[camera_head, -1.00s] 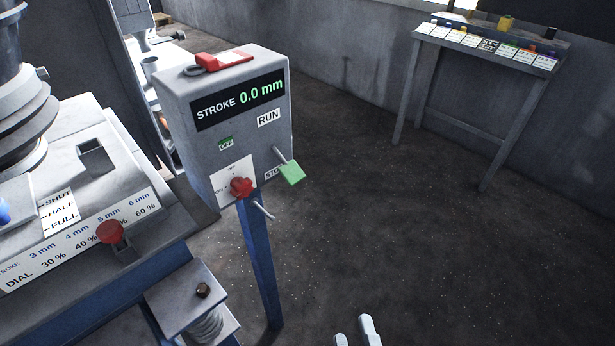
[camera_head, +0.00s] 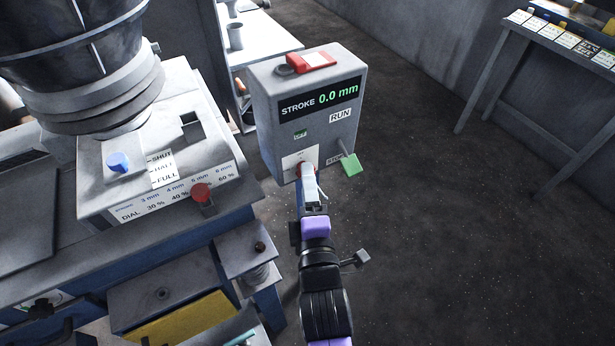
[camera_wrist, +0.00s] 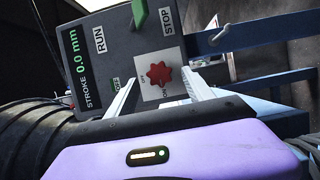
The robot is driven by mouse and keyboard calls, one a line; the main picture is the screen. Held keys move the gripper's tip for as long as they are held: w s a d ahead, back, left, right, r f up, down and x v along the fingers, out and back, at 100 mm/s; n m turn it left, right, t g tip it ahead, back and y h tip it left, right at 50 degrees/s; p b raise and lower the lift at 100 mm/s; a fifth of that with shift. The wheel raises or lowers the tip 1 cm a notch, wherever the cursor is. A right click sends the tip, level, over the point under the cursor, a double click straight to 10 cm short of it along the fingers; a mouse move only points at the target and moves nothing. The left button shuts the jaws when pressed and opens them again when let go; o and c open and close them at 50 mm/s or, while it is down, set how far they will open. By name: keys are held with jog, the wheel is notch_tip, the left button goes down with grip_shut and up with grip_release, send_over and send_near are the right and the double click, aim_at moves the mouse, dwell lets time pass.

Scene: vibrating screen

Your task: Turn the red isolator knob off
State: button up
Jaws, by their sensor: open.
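The red isolator knob (camera_wrist: 159,75) sits on a white plate (camera_wrist: 157,90) on the front of the grey control box (camera_head: 262,110). In the wrist view it is star-shaped and lies between and beyond my two open fingers. My gripper (camera_head: 309,178) is in front of the knob in the head view and hides most of it; it also shows in the wrist view (camera_wrist: 158,88). The jaws are apart, one finger on each side of the knob. I cannot tell whether they touch it. The box display (camera_head: 320,99) reads STROKE 0.0 mm.
A green lever (camera_head: 351,165) sticks out on the box's right, close to my gripper. A red tag or lock (camera_head: 312,60) lies on top. A machine with a red knob (camera_head: 201,192) and a blue knob (camera_head: 118,161) stands left.

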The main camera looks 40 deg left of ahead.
jog(key=shift+x, duration=0.9)
jog(key=shift+c, duration=0.4)
grip_shut()
jog(key=shift+r+m+p, duration=0.15)
jog(key=shift+m+p, duration=0.15)
jog(key=shift+p, duration=0.2)
jog(key=m+g+p, duration=0.1)
jog(key=m+g, duration=0.1)
jog(key=m, duration=0.2)
jog(key=m+g, duration=0.3)
jog(key=m, duration=0.1)
jog(key=m+g+p, duration=0.1)
jog(key=m+g, duration=0.1)
jog(key=m, duration=0.2)
jog(key=shift+w+d+r+m+g+p, duration=0.2)
jog(key=shift+w+d+m+g+p, duration=0.1)
jog(key=shift+w+m+p, duration=0.1)
